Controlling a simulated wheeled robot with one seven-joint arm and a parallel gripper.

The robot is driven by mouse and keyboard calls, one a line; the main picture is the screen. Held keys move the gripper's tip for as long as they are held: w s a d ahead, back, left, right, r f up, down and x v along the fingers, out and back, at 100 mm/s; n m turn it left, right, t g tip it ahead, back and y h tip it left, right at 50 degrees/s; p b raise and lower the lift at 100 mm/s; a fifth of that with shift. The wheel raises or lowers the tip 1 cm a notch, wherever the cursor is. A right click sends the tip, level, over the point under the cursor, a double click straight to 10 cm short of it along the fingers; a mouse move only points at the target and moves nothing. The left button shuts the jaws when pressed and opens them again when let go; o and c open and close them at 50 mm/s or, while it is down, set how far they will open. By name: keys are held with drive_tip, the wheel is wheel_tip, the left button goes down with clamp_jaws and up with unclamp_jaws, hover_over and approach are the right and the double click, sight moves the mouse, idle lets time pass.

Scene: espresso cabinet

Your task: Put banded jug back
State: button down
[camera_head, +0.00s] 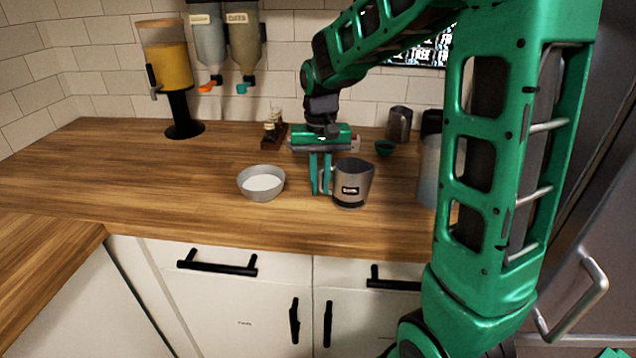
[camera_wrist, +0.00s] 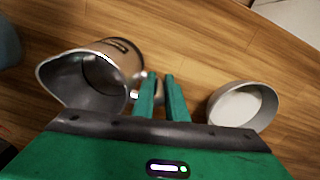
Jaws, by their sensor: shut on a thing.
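The banded jug (camera_head: 353,182) is a grey metal jug with a dark labelled band, upright at the counter's front middle. It also shows in the wrist view (camera_wrist: 122,58), with its open mouth towards the camera. My gripper (camera_head: 321,190) points down just left of the jug in the head view, shut on the jug's handle. In the wrist view the fingers (camera_wrist: 161,84) are close together beside the jug, with the handle mostly hidden between them. I cannot tell whether the jug's base touches the counter.
A grey bowl (camera_head: 261,183) with white contents stands close left of my gripper. A cereal dispenser (camera_head: 168,70) stands back left. The left counter is clear.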

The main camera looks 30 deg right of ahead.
drive_tip(key=c, duration=1.8)
unclamp_jaws()
drive_tip(key=shift+f, duration=0.1)
drive_tip(key=shift+o, duration=0.2)
wheel_tip(320, 180, up, 12)
drive_tip(key=shift+r, duration=0.15)
drive_tip(key=s+d+f, duration=0.2)
drive_tip(key=s+f, duration=0.1)
drive_tip(key=s, duration=0.6)
drive_tip(key=s+d+f+m, duration=0.1)
drive_tip(key=s+d+f, duration=0.2)
drive_tip(key=s, duration=0.6)
drive_tip(key=s+d+f, duration=0.3)
drive_tip(key=s+f, duration=0.2)
drive_tip(key=s, duration=0.4)
drive_tip(key=shift+s+d+m, duration=0.15)
drive_tip(key=shift+s+m, duration=0.05)
drive_tip(key=shift+m, duration=0.2)
drive_tip(key=shift+f, duration=0.1)
